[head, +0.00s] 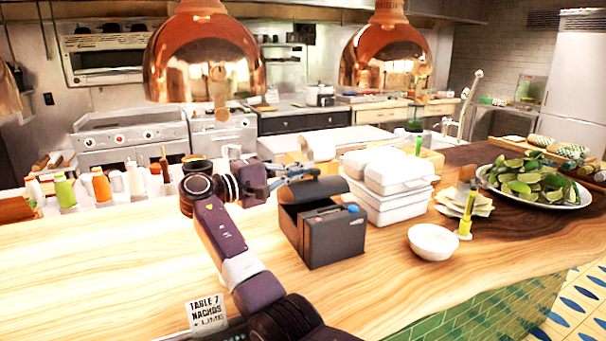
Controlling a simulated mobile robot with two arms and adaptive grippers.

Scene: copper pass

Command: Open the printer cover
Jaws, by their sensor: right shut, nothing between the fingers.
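The printer (336,238) is a dark grey box on the wooden counter, right of the middle of the head view. Its cover (314,190) stands raised and tilted at the back, with an opening below it; a blue button shows at the top right of the body. My right gripper (296,178) is shut and empty, at the back left of the printer, close to the cover's upper edge. I cannot tell whether it touches the cover. My right arm partly hides the space left of the printer. My left gripper is out of view.
White lidded boxes (388,188) stand right behind the printer. A white bowl (433,241) and a platter of limes (537,181) are to the right. Copper lamps (204,55) hang above. Sauce bottles (101,187) line the back left. The left counter is mostly clear.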

